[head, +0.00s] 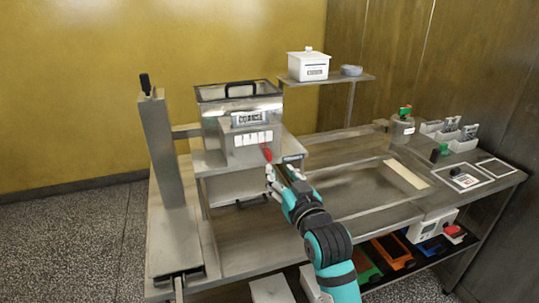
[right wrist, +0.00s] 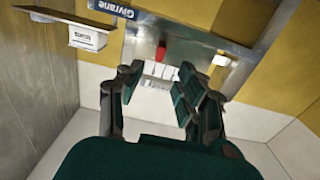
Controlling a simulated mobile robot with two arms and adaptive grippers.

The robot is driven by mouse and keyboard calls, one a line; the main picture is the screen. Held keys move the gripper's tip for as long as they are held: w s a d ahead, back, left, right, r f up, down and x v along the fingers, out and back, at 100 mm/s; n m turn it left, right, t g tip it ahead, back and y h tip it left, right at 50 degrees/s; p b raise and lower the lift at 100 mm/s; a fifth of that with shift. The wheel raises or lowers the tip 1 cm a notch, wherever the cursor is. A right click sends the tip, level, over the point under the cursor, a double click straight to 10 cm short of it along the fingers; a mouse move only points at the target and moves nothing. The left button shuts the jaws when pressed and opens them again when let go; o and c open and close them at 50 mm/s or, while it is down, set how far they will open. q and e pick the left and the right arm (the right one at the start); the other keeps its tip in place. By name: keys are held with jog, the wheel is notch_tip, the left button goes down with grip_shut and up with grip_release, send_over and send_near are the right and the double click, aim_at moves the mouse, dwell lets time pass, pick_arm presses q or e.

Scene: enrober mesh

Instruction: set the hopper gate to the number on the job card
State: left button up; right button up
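The steel hopper (head: 240,108) stands on the machine at the left of the bench, with a black handle on top. A small display (head: 249,118) and a white numbered scale (head: 252,138) are on its front; the digits are too small to read. A red gate lever (head: 267,154) hangs at the scale's right end. My right gripper (head: 279,173) is open and empty, just in front of and below the lever. In the right wrist view the red lever (right wrist: 161,51) and white scale (right wrist: 160,70) show beyond the open fingers (right wrist: 161,72). I cannot identify the job card for certain. My left gripper is out of view.
A white lidded box (head: 308,66) and grey dish (head: 351,70) stand on a raised shelf. Framed cards (head: 465,179) and small bins (head: 462,143) are at the bench's right. Coloured trays (head: 393,251) sit below.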

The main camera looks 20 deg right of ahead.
aim_at(270, 158)
jog(key=w+p, duration=0.1)
jog(key=w, duration=0.7)
jog(key=shift+w+a, duration=0.15)
jog(key=shift+w, duration=0.25)
grip_shut()
